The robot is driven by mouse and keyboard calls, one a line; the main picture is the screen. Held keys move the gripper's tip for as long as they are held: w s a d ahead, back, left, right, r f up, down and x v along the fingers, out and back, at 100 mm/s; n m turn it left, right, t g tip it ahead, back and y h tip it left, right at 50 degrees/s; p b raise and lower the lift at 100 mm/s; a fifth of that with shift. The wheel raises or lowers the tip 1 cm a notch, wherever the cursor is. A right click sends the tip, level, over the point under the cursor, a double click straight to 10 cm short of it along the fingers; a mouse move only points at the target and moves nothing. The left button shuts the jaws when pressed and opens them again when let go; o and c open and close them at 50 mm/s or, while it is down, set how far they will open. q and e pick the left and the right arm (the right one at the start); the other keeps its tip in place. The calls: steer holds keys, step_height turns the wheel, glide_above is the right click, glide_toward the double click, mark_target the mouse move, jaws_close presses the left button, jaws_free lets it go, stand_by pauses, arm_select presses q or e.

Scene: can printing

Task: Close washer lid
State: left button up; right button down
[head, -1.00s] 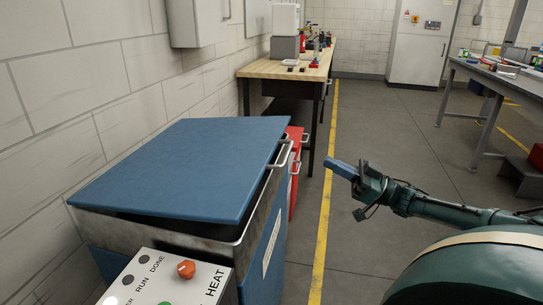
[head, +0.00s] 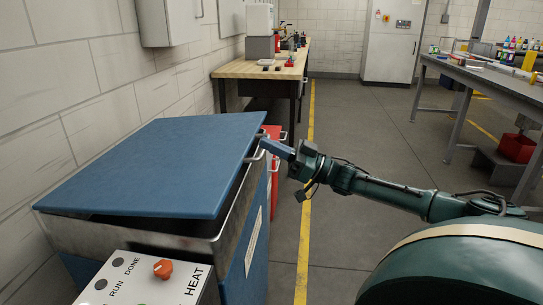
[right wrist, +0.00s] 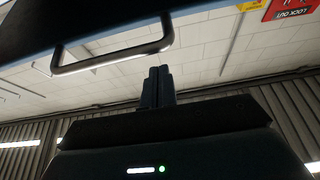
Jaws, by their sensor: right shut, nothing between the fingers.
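The washer has a blue lid (head: 155,160) over a metal-rimmed blue body (head: 262,225). The lid is partly raised, with a dark gap between its near edge and the rim. A metal lid handle (head: 257,152) is on the lid's right edge. My right gripper (head: 266,143) is shut and empty, its tips beside the handle in the head view. In the right wrist view the shut fingers (right wrist: 158,82) point up just right of the handle (right wrist: 115,57). I cannot tell whether they touch it. My left gripper is not in view.
A control panel (head: 140,280) with an orange knob stands at the washer's near side. A red cabinet (head: 275,160) and a wooden bench (head: 265,70) are beyond it. A grey table (head: 480,85) is at the right. The floor between is clear.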

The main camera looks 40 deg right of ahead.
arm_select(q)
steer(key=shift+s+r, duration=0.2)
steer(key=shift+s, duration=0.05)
arm_select(e)
steer(key=shift+f, duration=0.85)
